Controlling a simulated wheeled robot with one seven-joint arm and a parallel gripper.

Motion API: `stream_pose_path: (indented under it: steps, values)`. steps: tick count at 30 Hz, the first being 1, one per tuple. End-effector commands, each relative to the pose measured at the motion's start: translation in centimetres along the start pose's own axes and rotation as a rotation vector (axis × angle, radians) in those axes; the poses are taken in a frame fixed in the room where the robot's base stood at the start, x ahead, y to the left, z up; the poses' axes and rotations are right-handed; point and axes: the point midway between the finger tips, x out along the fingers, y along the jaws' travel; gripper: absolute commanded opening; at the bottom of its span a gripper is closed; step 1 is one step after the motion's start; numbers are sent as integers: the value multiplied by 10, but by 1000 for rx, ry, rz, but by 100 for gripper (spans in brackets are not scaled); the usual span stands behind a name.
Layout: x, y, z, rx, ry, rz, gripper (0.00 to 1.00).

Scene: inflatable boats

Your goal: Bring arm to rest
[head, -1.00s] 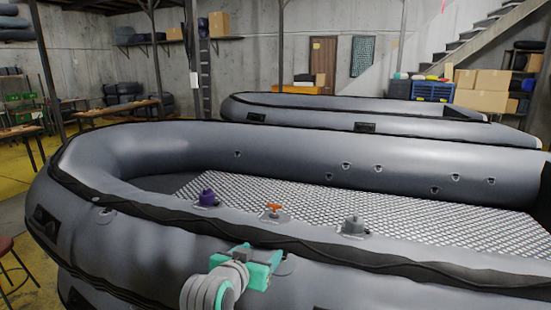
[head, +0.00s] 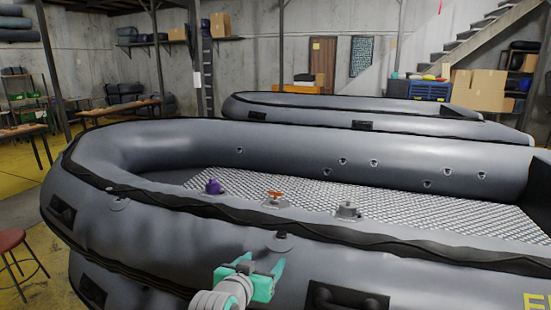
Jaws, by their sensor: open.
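My gripper (head: 266,274) is at the bottom middle of the head view, in front of the near side tube of a grey inflatable boat (head: 160,215). It is teal with a grey wrist behind it. The jaws are open, with nothing seen between them. Whether it touches the tube cannot be told. Beyond it, along the boat's near tube, are a purple knob-like piece (head: 213,187), an orange-brown handled valve (head: 274,197) and a grey fitting (head: 347,210).
A second grey boat (head: 380,115) lies behind the near one. A red stool (head: 10,240) stands at the left, with workbenches (head: 120,109) farther back. Cardboard boxes (head: 478,88) and stairs are at the back right. Yellow floor shows at the left.

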Motion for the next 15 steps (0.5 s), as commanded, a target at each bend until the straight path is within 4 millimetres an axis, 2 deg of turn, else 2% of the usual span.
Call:
stream_pose_path:
  steps: [8, 11, 15]
  values:
    - [10, 9, 44, -59, 21, -15, 66]
    - [13, 14, 67, -89, 31, -25, 66]
    - [13, 24, 111, -140, 48, -50, 66]
